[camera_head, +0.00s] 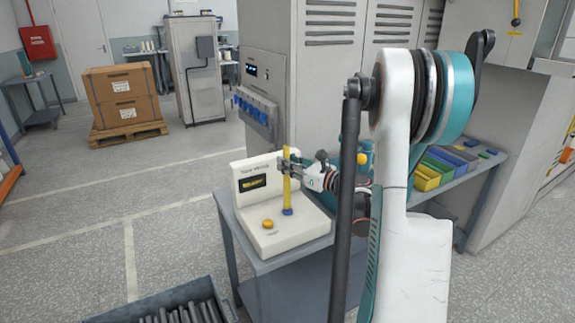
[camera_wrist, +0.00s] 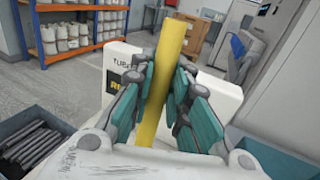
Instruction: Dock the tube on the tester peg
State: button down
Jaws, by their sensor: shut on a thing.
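The yellow tube (camera_head: 287,190) stands roughly upright in front of the white tester (camera_head: 300,237), which has a small dark display and a yellow button. My gripper (camera_head: 287,168) is shut on the upper part of the tube. The tube's lower end meets a blue piece (camera_head: 287,211) on the tester's base, which looks like the peg; I cannot tell whether the tube is around it or just above it. In the wrist view the tube (camera_wrist: 156,110) runs between my gripper's teal fingers (camera_wrist: 160,95), leaning slightly right. The tester (camera_wrist: 118,65) shows behind it, its peg hidden.
The tester stands on a grey table (camera_head: 262,262). A dark tray of grey tubes (camera_head: 190,312) is at the lower left. Yellow, green and blue bins (camera_head: 440,165) stand on the right bench. Grey cabinets rise behind; the floor at left is open.

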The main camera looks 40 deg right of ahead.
jog(key=shift+f+b, duration=0.55)
jog(key=shift+f, duration=0.1)
dwell(0.4)
jog(key=c, duration=1.8)
grip_release()
jog(key=shift+s, duration=0.1)
jog(key=s+d+b, duration=0.1)
jog(key=s, duration=0.9)
jog(key=shift+s+d, duration=0.3)
jog(key=shift+s, duration=0.1)
